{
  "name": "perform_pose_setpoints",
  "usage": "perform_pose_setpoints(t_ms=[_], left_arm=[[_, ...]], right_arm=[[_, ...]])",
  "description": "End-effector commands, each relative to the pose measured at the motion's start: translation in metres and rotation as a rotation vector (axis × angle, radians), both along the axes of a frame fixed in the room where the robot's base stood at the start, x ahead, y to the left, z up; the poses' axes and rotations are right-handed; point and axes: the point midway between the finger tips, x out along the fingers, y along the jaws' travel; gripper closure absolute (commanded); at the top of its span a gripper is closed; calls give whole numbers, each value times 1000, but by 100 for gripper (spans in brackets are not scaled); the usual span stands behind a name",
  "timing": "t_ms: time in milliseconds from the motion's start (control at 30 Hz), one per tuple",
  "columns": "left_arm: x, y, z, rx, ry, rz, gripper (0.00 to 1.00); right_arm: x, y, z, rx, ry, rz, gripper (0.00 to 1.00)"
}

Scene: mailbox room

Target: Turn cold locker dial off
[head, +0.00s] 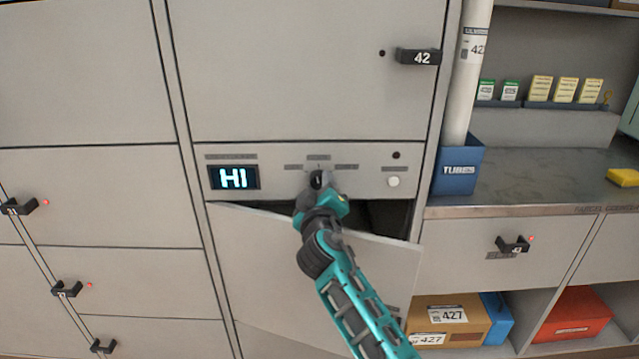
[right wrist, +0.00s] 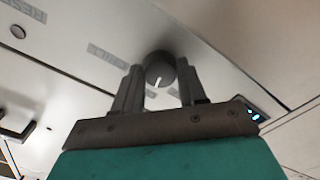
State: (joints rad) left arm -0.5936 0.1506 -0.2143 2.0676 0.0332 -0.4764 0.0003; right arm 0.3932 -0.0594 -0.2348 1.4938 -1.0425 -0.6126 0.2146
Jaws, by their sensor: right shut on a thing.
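The cold locker's control panel (head: 285,160) is a pale strip between two locker doors, with a lit display (head: 234,177) reading "HI" at its left. The dial (head: 319,179) is a dark round knob with a white pointer line, mostly covered by my right gripper in the head view. In the right wrist view the dial (right wrist: 160,69) sits between the two fingers of my right gripper (right wrist: 156,88), which is shut on it. The label near the pointer is too small to read. My left gripper is not in view.
The locker door (head: 300,255) below the panel is ajar, with a dark gap at its top right. A white button (head: 393,182) is right of the dial. A blue tubes bin (head: 457,168) stands on the counter at right. Cardboard parcels (head: 448,318) sit below.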

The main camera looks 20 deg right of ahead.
Motion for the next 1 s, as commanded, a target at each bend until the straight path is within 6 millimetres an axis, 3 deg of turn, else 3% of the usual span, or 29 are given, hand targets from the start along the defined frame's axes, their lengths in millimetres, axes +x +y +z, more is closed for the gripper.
perform_pose_setpoints(t_ms=[600, 1000], left_arm=[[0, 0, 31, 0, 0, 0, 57], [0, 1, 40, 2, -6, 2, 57]], right_arm=[[1, -1, 6, -542, 149, 0, 89], [1, 0, 5, -740, 207, 0, 89]])
